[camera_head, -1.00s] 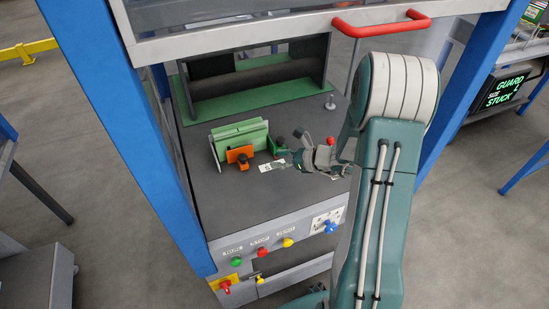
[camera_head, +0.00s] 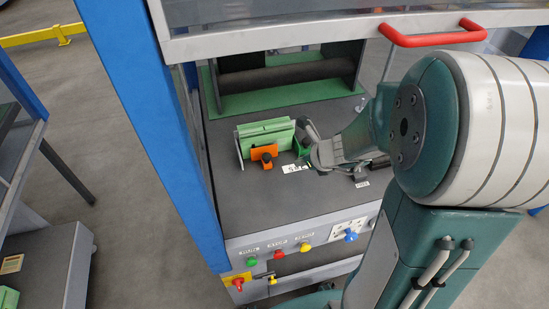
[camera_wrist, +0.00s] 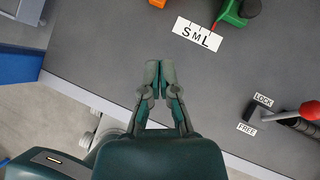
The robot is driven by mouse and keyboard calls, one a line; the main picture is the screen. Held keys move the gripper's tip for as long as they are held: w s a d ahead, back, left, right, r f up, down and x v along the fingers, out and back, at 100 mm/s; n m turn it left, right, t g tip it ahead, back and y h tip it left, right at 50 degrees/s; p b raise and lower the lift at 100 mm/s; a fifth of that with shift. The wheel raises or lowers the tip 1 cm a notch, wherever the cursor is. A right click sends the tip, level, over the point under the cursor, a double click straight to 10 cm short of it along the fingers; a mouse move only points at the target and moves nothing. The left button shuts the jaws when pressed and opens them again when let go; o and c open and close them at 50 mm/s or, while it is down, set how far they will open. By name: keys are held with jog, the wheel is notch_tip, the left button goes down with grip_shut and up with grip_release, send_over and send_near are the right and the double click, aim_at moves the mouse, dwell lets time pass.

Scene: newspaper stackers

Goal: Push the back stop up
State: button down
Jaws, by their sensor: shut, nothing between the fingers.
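My gripper (camera_wrist: 160,76) is shut and empty over the dark deck in the wrist view. In the head view my gripper (camera_head: 309,132) is beside the upright green plates (camera_head: 265,134) and partly covers a green bracket (camera_head: 303,151). I cannot tell which part is the back stop. In the wrist view the bracket (camera_wrist: 232,14) has a red pointer and a black knob (camera_wrist: 250,7), above an S M L label (camera_wrist: 198,34). An orange block with a black knob (camera_head: 265,153) stands before the plates; its edge shows in the wrist view (camera_wrist: 158,3).
A red-knobbed lever (camera_wrist: 309,110) lies beside LOCK and FREE labels. A raised guard with a red handle (camera_head: 432,36) hangs above the deck. A blue post (camera_head: 150,120) stands left. Coloured buttons (camera_head: 278,254) line the front panel.

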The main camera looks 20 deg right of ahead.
aim_at(267, 150)
jog(key=x, duration=0.9)
jog(key=shift+w+a+f, duration=0.15)
jog(key=shift+f, duration=0.15)
jog(key=w, duration=0.1)
jog(key=w+a, duration=0.1)
jog(key=w, duration=0.1)
jog(key=shift+a+f, duration=0.25)
jog(key=shift+f, duration=0.1)
jog(key=shift+w+a, duration=0.15)
jog(key=shift+w, duration=0.2)
jog(key=shift+w, duration=0.1)
jog(key=shift+w, duration=2.25)
jog(key=shift+s, duration=0.1)
